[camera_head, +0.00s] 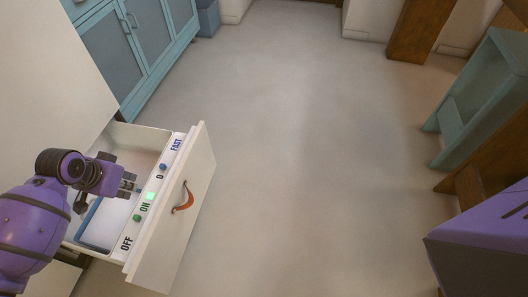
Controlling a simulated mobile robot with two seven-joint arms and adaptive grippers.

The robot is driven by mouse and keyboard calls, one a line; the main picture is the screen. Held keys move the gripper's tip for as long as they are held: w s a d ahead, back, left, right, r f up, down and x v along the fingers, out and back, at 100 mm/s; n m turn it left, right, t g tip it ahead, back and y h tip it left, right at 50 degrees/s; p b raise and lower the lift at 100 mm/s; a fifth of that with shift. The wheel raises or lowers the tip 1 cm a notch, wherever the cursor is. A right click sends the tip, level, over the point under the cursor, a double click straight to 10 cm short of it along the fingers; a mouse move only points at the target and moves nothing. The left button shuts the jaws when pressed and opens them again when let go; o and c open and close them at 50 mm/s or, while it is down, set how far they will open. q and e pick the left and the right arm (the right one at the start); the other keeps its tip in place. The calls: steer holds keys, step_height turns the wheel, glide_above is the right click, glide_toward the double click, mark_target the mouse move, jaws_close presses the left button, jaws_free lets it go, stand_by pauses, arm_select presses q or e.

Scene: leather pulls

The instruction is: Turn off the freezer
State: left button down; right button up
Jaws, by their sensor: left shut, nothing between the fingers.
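The freezer's white drawer (173,221) is pulled out at the lower left, with a curved red-brown leather pull (183,199) on its front. A white control strip behind the front reads OFF, ON, 0 and FAST. A green knob (137,217) sits between OFF and ON, and a bright green light (151,196) glows near ON. A blue knob (163,167) sits near 0 and FAST. My left gripper (137,187) is shut and empty, over the drawer just beside the strip near the green light. I cannot tell whether it touches anything. My right gripper is not in view.
A blue-green cabinet (128,45) stands at the upper left behind the drawer. A blue-green stool (485,95) and brown wooden parts stand at the right. The grey floor (300,150) between is clear.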

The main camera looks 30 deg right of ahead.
mark_target(144, 214)
arm_select(q)
steer(key=b+x, duration=0.4)
steer(key=x, duration=0.5)
steer(key=shift+f, duration=0.35)
steer(key=shift+s+a+f, duration=0.1)
steer(key=shift+s+a, duration=0.8)
steer(key=shift+s, duration=0.1)
steer(key=shift+s+a, duration=0.25)
steer(key=shift+s, duration=0.2)
steer(key=shift+s+a+r+p, duration=0.15)
steer(key=shift+s+a+p, duration=0.35)
steer(key=shift+s+p, duration=0.15)
steer(key=shift+s+a+r+p, duration=0.15)
steer(key=shift+s+a+p, duration=0.35)
steer(key=shift+p, duration=0.1)
steer(key=shift+s+a, duration=0.1)
steer(key=shift+s, duration=0.15)
steer(key=shift+s+f, duration=0.1)
steer(key=shift+f, duration=0.25)
